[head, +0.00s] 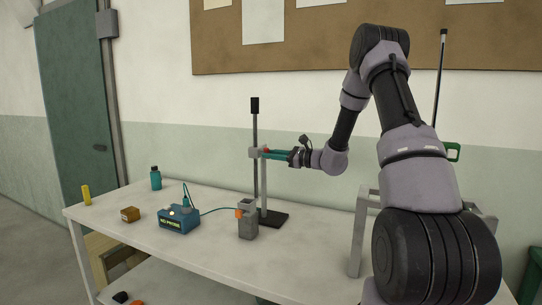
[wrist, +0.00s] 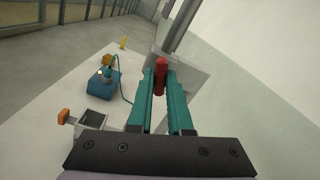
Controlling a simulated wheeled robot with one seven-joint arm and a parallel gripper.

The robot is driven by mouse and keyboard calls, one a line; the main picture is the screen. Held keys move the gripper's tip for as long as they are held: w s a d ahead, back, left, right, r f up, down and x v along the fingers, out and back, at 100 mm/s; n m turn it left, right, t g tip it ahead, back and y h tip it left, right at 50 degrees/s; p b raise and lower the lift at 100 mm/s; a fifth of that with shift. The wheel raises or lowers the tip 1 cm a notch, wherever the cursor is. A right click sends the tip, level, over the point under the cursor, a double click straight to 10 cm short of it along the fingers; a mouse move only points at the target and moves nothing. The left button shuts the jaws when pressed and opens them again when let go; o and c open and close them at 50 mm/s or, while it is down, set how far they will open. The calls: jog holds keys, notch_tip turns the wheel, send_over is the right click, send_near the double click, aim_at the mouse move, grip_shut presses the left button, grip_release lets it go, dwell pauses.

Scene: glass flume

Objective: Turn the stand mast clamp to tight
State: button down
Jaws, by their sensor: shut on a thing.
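The stand mast (head: 255,130) rises from a dark base plate (head: 268,220) on the white table. A grey clamp block (head: 253,153) sits partway up the mast, and it also shows in the wrist view (wrist: 160,59). The clamp's red handle (wrist: 161,77) points out of the block toward my gripper. My gripper (head: 267,153) reaches in level from the right. Its two teal fingers in the wrist view (wrist: 161,90) lie on both sides of the red handle and are shut on it. Any tight or loose marking is too small to see.
A blue box meter (head: 180,220) with a cable, a grey holder (head: 247,220) with an orange part, a brown block (head: 130,214), a teal bottle (head: 156,178) and a yellow tube (head: 86,195) stand on the table (head: 200,262). The wall is behind the mast.

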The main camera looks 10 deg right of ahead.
jog(key=m, duration=0.5)
jog(key=shift+m, duration=0.4)
dwell(0.4)
jog(key=c, duration=0.8)
grip_release()
jog(key=shift+c, duration=0.2)
jog(key=v, duration=1.1)
